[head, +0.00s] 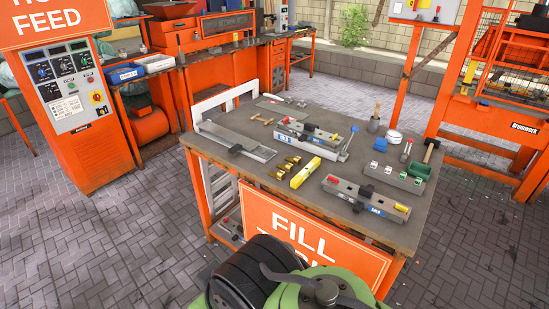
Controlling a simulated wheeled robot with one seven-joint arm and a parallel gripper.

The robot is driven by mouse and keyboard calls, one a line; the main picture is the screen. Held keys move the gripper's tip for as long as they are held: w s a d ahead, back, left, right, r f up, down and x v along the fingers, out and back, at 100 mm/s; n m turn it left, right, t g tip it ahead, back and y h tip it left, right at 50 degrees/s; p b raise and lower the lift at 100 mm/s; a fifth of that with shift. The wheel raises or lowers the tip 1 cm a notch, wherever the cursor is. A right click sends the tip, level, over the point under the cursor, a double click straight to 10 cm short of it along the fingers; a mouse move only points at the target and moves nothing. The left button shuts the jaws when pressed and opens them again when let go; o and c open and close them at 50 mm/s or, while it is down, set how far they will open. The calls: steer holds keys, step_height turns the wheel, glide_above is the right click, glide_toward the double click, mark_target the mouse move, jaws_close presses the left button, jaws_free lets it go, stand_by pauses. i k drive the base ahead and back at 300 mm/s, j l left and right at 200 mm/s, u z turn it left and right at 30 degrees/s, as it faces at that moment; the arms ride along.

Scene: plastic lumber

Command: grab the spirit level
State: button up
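A short yellow bar (306,172), which looks like the spirit level, lies flat near the middle of the orange-framed worktable (228,157). It lies at a slant, with small marks on its top that are too small to read. Green and black parts of what seems to be my own arm show at the bottom edge, in front of the table and apart from the bar. My gripper's fingers cannot be made out in this view.
Brass pieces (284,167) lie close left of the bar. A long grey fixture (366,197) lies to its right, another (307,138) behind it. A grey channel (236,142) lies left. The front left tabletop is fairly clear.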

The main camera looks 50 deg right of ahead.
mark_target(297, 181)
steer(key=i+j+z, duration=0.25)
steer(key=i, duration=0.95)
steer(key=i+z, duration=0.25)
steer(key=z, duration=0.15)
steer(key=i+z, duration=0.2)
steer(key=z, duration=0.2)
steer(key=i+z, duration=0.25)
steer(key=z, duration=0.15)
steer(key=i+z, duration=0.2)
steer(key=z, duration=0.3)
steer(key=i+j+z, duration=0.1)
steer(key=z, duration=0.4)
steer(key=i+j+z, duration=0.2)
steer(key=z, duration=0.3)
steer(key=i, duration=0.1)
